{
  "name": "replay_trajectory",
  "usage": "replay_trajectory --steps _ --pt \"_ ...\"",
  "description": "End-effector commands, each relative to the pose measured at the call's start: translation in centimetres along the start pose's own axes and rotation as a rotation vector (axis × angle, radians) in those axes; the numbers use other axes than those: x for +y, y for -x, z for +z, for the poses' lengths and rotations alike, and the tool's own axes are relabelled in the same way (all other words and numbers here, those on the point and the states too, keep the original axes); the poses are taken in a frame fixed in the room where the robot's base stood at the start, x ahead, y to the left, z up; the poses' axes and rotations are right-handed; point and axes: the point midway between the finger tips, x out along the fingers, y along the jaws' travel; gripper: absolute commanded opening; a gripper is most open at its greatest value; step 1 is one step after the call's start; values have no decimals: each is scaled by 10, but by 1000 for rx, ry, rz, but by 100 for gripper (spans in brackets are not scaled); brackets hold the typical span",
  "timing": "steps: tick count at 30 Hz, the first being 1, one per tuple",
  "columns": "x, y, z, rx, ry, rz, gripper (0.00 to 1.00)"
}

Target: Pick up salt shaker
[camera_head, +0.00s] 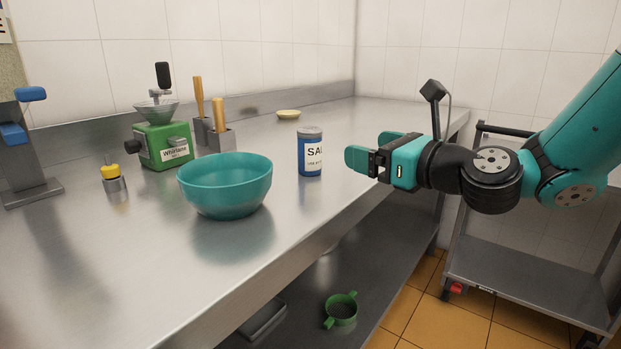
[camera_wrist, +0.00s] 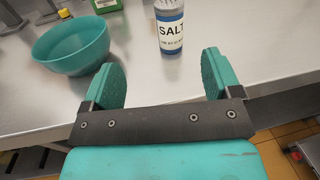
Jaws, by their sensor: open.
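The salt shaker (camera_head: 311,153) is a blue cylinder with a white label and a grey top. It stands upright on the steel counter, right of the teal bowl. In the wrist view the salt shaker (camera_wrist: 170,30) shows ahead, between the lines of the two fingers and beyond their tips. My gripper (camera_head: 368,150) is to the right of the shaker, apart from it, near the counter's front edge. In the wrist view my gripper (camera_wrist: 160,80) has its teal fingers spread wide with nothing between them.
A teal bowl (camera_head: 225,188) stands left of the shaker. Behind are a green machine (camera_head: 163,146), wooden-handled tools in a metal holder (camera_head: 219,139) and a small yellow dish (camera_head: 288,114). A yellow-topped item (camera_head: 115,182) is further left. A steel cart (camera_head: 520,271) stands at right.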

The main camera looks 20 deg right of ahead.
Motion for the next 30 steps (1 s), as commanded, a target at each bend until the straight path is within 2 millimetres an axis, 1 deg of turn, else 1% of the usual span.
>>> replay_trajectory --steps 1,3,8,15,16,24,27,30 --pt "-7 1 -4 -11 -44 -25 84" --pt "-12 0 -1 -23 -79 -40 84" --pt "-13 -9 6 -26 -91 -35 84" --pt "-14 -22 5 -18 -90 -44 84" --pt "-14 -26 5 -17 -88 -43 84" --pt "-15 -88 5 -24 -77 -40 84" --pt "-16 -105 4 -23 -78 -40 84" --pt "-17 -116 2 -23 -78 -43 84"
